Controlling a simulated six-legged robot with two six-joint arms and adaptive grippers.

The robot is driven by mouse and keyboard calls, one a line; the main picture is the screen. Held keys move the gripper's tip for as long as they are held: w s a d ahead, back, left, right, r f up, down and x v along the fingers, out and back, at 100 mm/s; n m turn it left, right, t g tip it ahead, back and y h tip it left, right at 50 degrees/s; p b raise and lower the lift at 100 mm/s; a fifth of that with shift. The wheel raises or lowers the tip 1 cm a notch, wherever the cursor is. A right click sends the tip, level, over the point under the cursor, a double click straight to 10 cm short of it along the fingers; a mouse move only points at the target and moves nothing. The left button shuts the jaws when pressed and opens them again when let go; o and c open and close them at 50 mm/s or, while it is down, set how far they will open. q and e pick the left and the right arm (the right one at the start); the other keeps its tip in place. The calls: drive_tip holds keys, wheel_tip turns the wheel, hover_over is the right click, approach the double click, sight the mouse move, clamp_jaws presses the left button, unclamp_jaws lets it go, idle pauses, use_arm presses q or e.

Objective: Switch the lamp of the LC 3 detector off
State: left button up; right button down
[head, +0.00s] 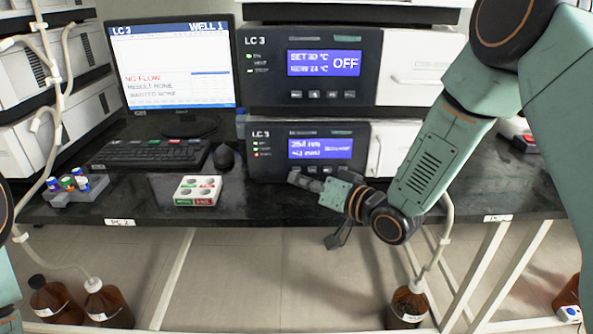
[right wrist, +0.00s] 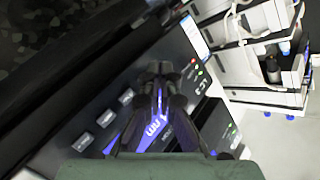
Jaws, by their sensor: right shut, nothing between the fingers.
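The LC 3 detector (head: 275,165) is the lower unit of the LC 3 stack. Its blue display (head: 320,148) reads 254 nm, with a second line too blurred to read surely. Small green and red lights (head: 256,147) show at its left. My right gripper (head: 300,181) is shut and empty, low at the detector's front. In the right wrist view its closed fingertips (right wrist: 160,72) are over a dark panel, partly covering a blue display (right wrist: 152,130). Several grey buttons (right wrist: 105,118) show there. I cannot tell whether the fingers touch the panel. My left gripper is out of view.
The upper LC 3 unit (head: 365,92) shows OFF. A monitor (head: 170,70) reads NO FLOW, with a keyboard (head: 150,153) and mouse (head: 224,157) before it. A white tray (head: 198,190) and a vial rack (head: 75,190) sit on the bench. Brown bottles (head: 108,305) stand below.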

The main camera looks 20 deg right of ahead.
drive_tip(key=shift+w, duration=0.1)
drive_tip(key=shift+w+d, duration=0.15)
drive_tip(key=shift+w, duration=0.15)
drive_tip(key=shift+w+d, duration=0.1)
drive_tip(key=shift+w, duration=0.3)
idle(0.9)
drive_tip(key=shift+s+a+p, duration=0.25)
drive_tip(key=shift+s+p, duration=0.25)
drive_tip(key=shift+s, duration=0.3)
drive_tip(key=shift+s+a, duration=0.15)
drive_tip(key=shift+s, duration=0.5)
drive_tip(key=s, duration=0.1)
drive_tip(key=s+a+p, duration=0.1)
drive_tip(key=s, duration=0.1)
drive_tip(key=shift+s, duration=0.25)
